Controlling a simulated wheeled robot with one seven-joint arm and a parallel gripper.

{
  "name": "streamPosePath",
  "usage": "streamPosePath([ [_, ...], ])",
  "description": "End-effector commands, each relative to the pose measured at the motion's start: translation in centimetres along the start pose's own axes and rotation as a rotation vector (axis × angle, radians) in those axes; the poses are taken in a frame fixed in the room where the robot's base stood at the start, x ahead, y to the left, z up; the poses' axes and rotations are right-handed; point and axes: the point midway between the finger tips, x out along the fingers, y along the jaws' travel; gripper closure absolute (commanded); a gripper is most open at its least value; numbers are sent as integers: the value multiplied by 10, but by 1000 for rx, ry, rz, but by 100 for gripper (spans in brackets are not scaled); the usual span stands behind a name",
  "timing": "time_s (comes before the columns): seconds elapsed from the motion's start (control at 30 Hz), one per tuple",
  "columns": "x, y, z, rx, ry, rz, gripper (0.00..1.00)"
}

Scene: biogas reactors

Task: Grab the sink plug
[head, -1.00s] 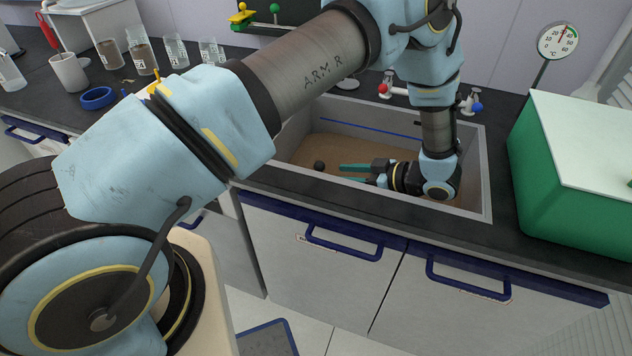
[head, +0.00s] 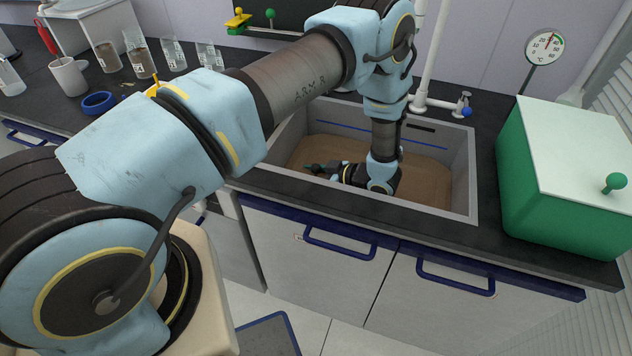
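The sink (head: 455,185) is a grey basin with brown inside, set in the dark counter. My gripper (head: 314,169) is down inside it, lying low and pointing left, near the sink's left part. Its fingertips are at a small dark shape where the sink plug (head: 313,168) seems to be, a dark round knob. Fingers and plug overlap and are very small here, so I cannot tell whether the fingers are closed on it or only around it. The lower part of the plug is hidden.
A green box with a pale lid (head: 560,150) stands right of the sink. A white tap pipe with a blue knob (head: 466,112) rises behind it. A blue ring (head: 98,103), a mug (head: 69,77) and several beakers stand on the left counter.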

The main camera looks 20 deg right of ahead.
Motion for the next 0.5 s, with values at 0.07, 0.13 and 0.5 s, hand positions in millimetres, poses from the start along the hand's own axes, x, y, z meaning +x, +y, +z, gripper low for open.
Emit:
streamPosePath([
  [0.07,0,0,0,0,0,0,53],
  [0.13,0,0,0,0,0,0,55],
  [0.5,0,0,0,1,0,0,97],
])
